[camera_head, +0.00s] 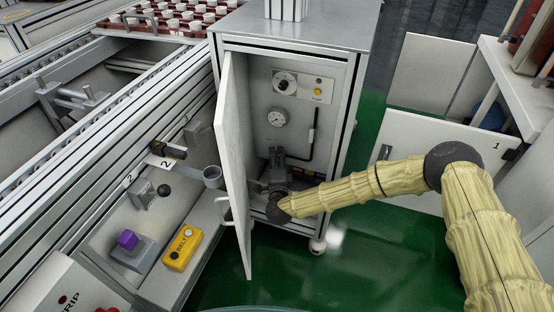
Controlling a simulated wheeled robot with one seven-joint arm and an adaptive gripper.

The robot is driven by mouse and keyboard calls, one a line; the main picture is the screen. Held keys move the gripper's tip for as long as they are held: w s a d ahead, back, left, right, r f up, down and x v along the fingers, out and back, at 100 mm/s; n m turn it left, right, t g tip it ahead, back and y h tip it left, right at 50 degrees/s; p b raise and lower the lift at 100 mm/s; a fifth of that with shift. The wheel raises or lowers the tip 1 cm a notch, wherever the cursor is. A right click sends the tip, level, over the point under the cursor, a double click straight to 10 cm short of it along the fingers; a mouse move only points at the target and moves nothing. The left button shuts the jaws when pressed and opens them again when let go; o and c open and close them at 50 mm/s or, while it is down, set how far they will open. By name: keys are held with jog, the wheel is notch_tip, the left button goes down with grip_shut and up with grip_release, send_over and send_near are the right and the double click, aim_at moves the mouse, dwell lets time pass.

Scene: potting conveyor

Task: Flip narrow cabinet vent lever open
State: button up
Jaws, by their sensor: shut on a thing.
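The narrow cabinet (343,95) stands in the middle with its door (232,150) swung open to the left. Inside its back wall are a dial panel (305,85), a round gauge (277,117) and a thin black pipe (313,138). My arm in its yellow sleeve reaches in from the right. My gripper (277,160) is inside the lower part of the cabinet, below the gauge. It is shut on what seems to be the vent lever; the gripper hides the lever, so its position cannot be told.
The open door stands close left of my wrist. A yellow belt control box (182,248) and a purple-topped button box (130,245) sit beside the conveyor (110,140). Green floor (340,270) is clear in front. A white panel marked 1 (440,155) stands at the right.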

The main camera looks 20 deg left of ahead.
jog(key=o, duration=1)
jog(key=v, duration=1.2)
jog(key=shift+f, duration=0.1)
